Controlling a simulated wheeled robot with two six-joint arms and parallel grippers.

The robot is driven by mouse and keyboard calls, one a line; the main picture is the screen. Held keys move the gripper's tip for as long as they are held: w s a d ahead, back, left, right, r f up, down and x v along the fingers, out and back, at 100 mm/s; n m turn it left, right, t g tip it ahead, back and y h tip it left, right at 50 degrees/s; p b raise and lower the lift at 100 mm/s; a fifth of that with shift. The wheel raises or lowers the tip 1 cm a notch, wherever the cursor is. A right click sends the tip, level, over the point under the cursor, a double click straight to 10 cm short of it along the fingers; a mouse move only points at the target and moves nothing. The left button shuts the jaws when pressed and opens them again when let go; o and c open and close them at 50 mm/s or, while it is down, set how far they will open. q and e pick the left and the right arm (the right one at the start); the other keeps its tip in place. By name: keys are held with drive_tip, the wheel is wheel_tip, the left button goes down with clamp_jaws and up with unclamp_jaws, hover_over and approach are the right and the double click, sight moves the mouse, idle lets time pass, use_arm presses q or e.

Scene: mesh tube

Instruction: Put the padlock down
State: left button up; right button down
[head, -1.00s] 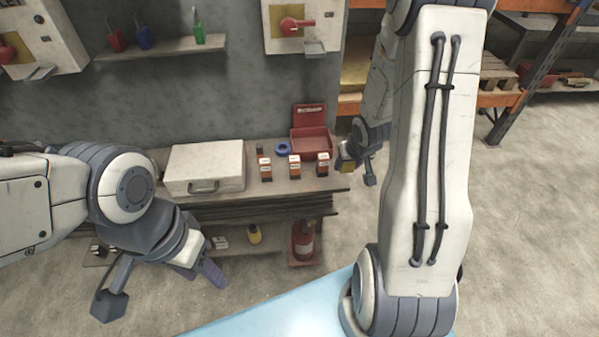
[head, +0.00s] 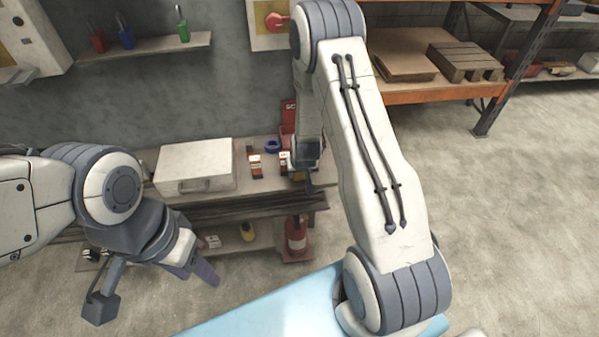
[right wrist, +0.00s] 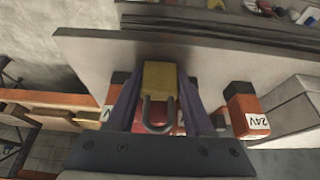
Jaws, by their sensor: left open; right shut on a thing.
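A yellow padlock (right wrist: 158,78) with a grey shackle sits between the fingers of my right gripper (right wrist: 160,100) in the right wrist view. The gripper is shut on it, with the shackle towards the palm. The grey bench top (right wrist: 95,55) lies behind the padlock; I cannot tell whether they touch. In the head view my right gripper (head: 304,178) is at the right end of the bench (head: 322,180), and the padlock is not clearly seen there. My left gripper (head: 150,287) is open and empty, low at the left in front of the bench.
Orange-and-black 24V blocks (right wrist: 246,110) stand on both sides of the right gripper. A white case (head: 195,167), a blue ring (head: 273,146) and a red box (head: 288,125) are on the bench. Red, blue and green padlocks (head: 126,36) stand on the wall shelf. A fire extinguisher (head: 297,235) stands below.

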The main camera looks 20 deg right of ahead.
drive_tip(key=shift+f, duration=0.2)
drive_tip(key=shift+f, duration=0.15)
drive_tip(key=shift+c, duration=1.4)
unclamp_jaws()
